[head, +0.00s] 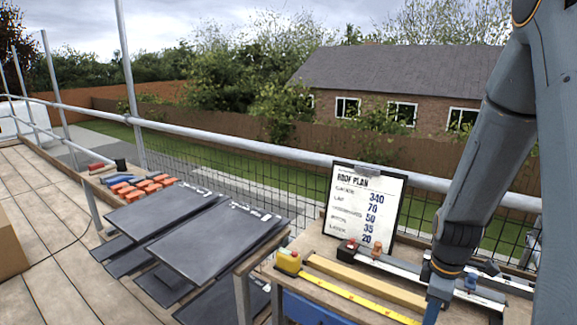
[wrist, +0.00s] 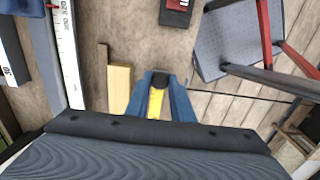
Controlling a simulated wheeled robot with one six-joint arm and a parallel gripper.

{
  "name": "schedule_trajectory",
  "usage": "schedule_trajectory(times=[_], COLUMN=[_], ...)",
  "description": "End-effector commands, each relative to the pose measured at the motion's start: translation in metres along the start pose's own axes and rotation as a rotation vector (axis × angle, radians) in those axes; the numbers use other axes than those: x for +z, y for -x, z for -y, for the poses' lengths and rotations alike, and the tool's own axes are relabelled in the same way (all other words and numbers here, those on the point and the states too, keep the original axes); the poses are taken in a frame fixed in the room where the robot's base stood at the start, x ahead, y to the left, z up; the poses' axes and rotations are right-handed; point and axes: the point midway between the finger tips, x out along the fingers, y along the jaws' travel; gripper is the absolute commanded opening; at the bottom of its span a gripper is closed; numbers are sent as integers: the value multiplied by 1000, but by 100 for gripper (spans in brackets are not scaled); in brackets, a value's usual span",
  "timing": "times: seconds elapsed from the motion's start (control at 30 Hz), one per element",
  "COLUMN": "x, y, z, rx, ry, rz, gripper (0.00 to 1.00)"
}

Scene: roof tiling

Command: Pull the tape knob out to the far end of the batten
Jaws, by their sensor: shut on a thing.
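The tape case (head: 288,262), yellow with red, sits at the left end of the bench in the head view. Its yellow tape (head: 350,295) is drawn out to the right beside the pale wooden batten (head: 365,283). My gripper (head: 432,312) is at the bottom right of the head view, and its fingertips are cut off there. In the wrist view, my blue fingers (wrist: 160,88) are shut on the black tape knob (wrist: 160,77). The tape (wrist: 155,103) runs back between the fingers. The batten (wrist: 120,86) lies just left of them, one end showing.
A roof plan board (head: 365,205) stands at the back of the bench. Metal rulers and rails (head: 405,268) lie behind the batten. Dark slates (head: 215,240) are stacked to the left. A red-legged stand (wrist: 235,45) shows at right in the wrist view.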

Motion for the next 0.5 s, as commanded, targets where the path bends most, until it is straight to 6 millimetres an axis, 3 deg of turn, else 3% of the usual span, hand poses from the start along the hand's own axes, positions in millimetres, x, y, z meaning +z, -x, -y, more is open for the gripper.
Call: schedule_trajectory(times=[0.13,0.17,0.23,0.5], x=[0,0,-1,-1], y=[1,1,1,0], z=[-2,-2,-2,-1], rx=[5,5,4,2], ry=[0,0,1,1], rz=[-1,-1,-1,-1], gripper=[7,26,38,38])
